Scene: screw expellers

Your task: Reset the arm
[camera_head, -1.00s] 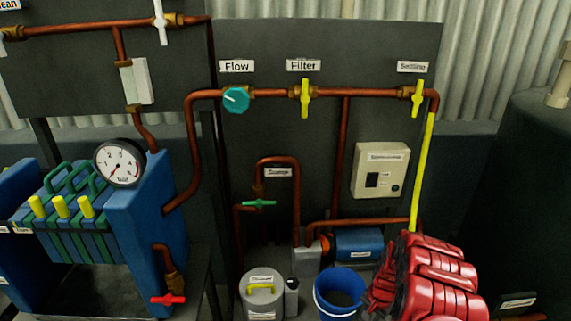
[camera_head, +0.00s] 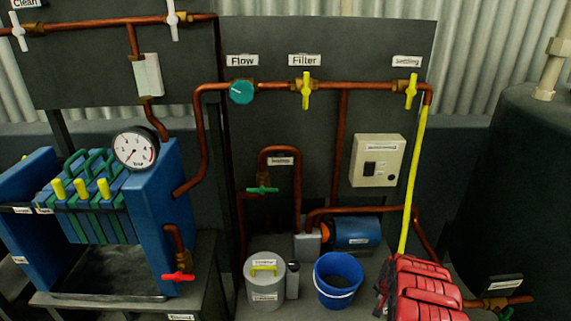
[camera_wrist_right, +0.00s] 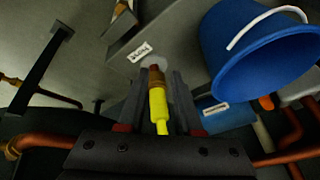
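The task names no object. My right gripper (camera_wrist_right: 161,85) shows in the right wrist view, with its dark fingers apart. A yellow piece (camera_wrist_right: 158,108) with a brass-coloured end appears between the fingers. Gaps show beside it, and I cannot tell if it is in reach or beyond. In the head view the right fingers are not visible. My left gripper is in neither current view.
A blue bucket (camera_head: 338,280) and a grey lidded can (camera_head: 265,280) stand below the panel. A yellow pipe (camera_head: 415,180) drops from the Settling valve (camera_head: 411,90). A blue filter press (camera_head: 155,215) with a gauge (camera_head: 136,148) is at left.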

